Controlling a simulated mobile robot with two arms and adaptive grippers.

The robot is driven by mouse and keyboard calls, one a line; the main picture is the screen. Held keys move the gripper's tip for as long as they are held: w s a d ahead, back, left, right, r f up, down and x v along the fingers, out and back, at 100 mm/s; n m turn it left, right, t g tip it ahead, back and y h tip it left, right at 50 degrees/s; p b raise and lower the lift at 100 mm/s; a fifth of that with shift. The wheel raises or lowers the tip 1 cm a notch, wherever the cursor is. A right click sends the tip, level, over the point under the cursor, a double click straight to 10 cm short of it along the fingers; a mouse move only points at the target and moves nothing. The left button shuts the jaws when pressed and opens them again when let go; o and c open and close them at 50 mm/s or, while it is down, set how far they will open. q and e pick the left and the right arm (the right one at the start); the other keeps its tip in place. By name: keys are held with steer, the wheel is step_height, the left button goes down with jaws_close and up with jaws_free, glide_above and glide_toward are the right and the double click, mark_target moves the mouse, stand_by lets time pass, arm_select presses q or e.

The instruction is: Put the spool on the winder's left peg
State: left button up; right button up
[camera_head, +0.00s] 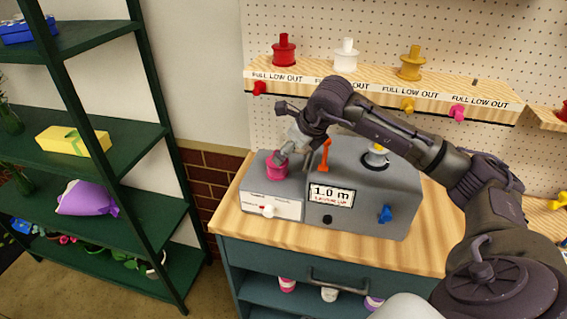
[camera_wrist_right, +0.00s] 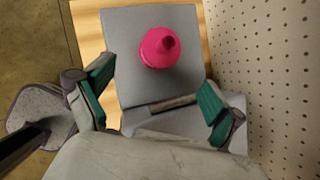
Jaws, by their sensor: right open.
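The pink spool (camera_head: 277,170) stands upright on the flat top of the grey winder's left block (camera_head: 258,193). No bare left peg shows there; whether one runs inside the spool is hidden. The spool also shows from above in the right wrist view (camera_wrist_right: 160,48). My right gripper (camera_head: 290,150) is just above and behind the spool, tilted down toward it. Its green-padded fingers (camera_wrist_right: 158,98) are spread wide and hold nothing; the spool lies beyond their tips. The winder's main housing (camera_head: 345,205) carries a 1.0 m display. My left gripper is not in view.
An orange lever (camera_head: 324,157) rises close to my right gripper. A shelf (camera_head: 385,88) with red, white and yellow spools is behind. Bare wood (camera_head: 428,235) shows at right.

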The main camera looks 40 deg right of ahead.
steer(key=shift+v, duration=1.5)
